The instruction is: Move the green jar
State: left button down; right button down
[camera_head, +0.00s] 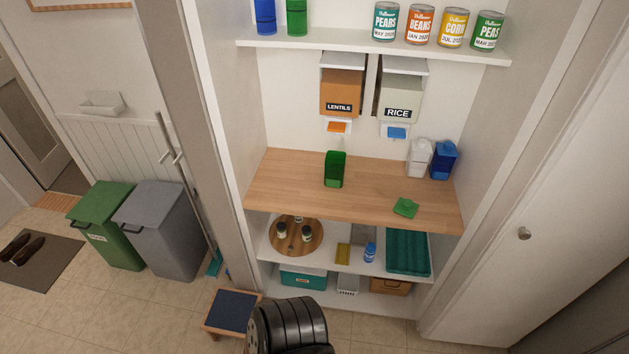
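A green jar (335,169) stands upright and open on the wooden counter (290,185) of the pantry, left of its middle. A green lid (405,207) with a knob lies apart from it, near the counter's front edge to the right. Another green container (297,17) stands on the top shelf beside a blue one (265,17); their tops are cut off by the picture's edge. Neither gripper shows in the head view. Only a black ribbed part of my own body shows at the bottom.
Lentils (343,93) and rice (400,96) dispensers hang above the counter. Several cans line the top shelf. A step stool (232,311) stands on the floor. The counter's front middle is clear.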

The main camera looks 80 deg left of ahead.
aim_at(335, 160)
jog(key=u, duration=0.95)
jog(key=i, duration=0.9)
jog(key=u, duration=0.9)
